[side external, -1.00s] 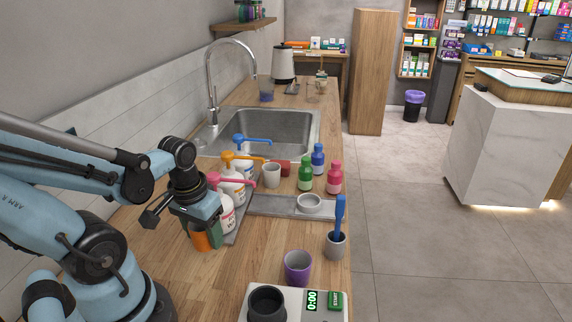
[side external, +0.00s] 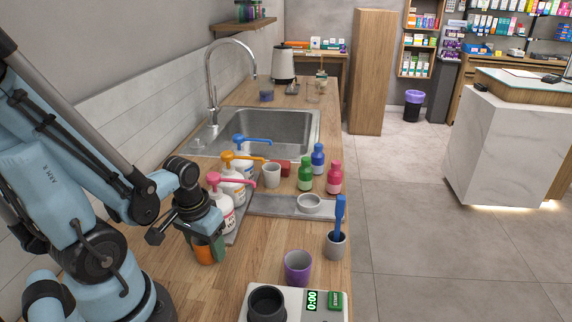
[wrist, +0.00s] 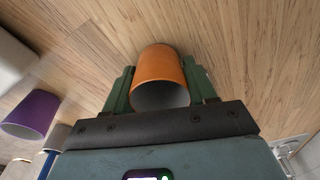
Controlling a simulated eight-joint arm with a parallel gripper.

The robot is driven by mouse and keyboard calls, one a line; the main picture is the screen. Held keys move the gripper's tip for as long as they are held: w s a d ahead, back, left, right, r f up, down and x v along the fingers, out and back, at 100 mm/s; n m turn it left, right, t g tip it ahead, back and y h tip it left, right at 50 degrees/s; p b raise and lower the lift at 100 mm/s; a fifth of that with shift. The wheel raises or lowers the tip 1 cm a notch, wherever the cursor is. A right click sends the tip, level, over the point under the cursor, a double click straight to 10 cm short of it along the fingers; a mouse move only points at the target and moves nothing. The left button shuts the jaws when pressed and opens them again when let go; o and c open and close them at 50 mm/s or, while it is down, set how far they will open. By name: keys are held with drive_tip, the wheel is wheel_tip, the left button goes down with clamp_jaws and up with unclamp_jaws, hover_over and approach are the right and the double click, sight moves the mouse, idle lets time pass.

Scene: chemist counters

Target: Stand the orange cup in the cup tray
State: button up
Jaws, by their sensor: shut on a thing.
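The orange cup (side external: 209,249) is held between the green fingers of my gripper (side external: 207,244), at the left of the counter in the side external view. The wrist view shows the cup (wrist: 160,72) between both fingers (wrist: 160,88), its open mouth facing the camera. My gripper is shut on it. The cup is partly hidden by the fingers in the side view, and I cannot tell whether its base touches the counter. A flat grey tray (side external: 270,205) lies to the right of the cup; I cannot tell whether it is the cup tray.
Pump bottles (side external: 222,213) stand close behind the cup. A purple cup (side external: 298,268), a grey cup with a blue-handled tool (side external: 336,245) and a white device (side external: 325,312) stand to the right. Green (side external: 305,174) and pink (side external: 334,178) bottles stand beyond the tray. Bare wood lies in front.

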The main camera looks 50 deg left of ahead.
drive_tip(key=shift+f, duration=0.15)
drive_tip(key=o, duration=1)
drive_tip(key=shift+o, duration=0.2)
drive_tip(key=shift+r, duration=0.25)
drive_tip(key=shift+s+r, duration=0.55)
drive_tip(key=shift+r, duration=5.25)
drive_tip(key=w+d+m+t, duration=0.3)
drive_tip(key=w, duration=0.3)
drive_tip(key=shift+w+d, duration=0.35)
drive_tip(key=shift+o, duration=0.5)
drive_tip(key=w+d+r+m+t, duration=0.1)
drive_tip(key=w+d+m+t, duration=0.1)
drive_tip(key=w+d+t, duration=0.1)
drive_tip(key=shift+w+d+r+h, duration=0.25)
drive_tip(key=shift+w+d, duration=0.35)
drive_tip(key=shift+w, duration=0.35)
